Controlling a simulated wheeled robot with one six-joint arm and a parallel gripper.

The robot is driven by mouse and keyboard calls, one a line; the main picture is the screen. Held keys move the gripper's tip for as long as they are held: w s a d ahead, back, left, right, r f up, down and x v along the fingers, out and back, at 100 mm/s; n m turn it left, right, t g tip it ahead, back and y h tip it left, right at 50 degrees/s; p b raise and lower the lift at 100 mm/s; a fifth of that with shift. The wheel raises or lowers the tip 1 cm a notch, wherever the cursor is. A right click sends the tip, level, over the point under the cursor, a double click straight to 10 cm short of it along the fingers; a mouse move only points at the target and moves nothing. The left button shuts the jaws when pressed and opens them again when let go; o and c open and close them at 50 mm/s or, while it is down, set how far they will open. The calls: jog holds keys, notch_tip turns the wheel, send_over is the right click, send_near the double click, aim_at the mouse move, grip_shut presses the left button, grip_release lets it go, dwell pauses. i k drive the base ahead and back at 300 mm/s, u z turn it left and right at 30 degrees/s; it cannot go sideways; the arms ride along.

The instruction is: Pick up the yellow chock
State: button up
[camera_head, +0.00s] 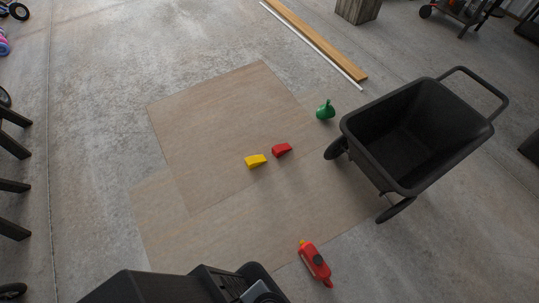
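The yellow chock (255,161) is a small wedge lying on the brown floor mat (210,110), near the middle of the view. A red chock (282,150) of similar shape lies just to its right and slightly farther away, with a small gap between them. Nothing covers the yellow chock. Dark parts of my own body fill the bottom edge, well apart from the chocks. I cannot make out my gripper or its fingers.
A black wheelbarrow (412,135) stands to the right, its wheels near the mat. A green funnel (325,110) is beyond the red chock. A red bottle (315,262) lies near the front. A wooden plank (315,38) lies at the back.

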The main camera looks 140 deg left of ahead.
aim_at(252, 162)
jog(key=u, duration=4.55)
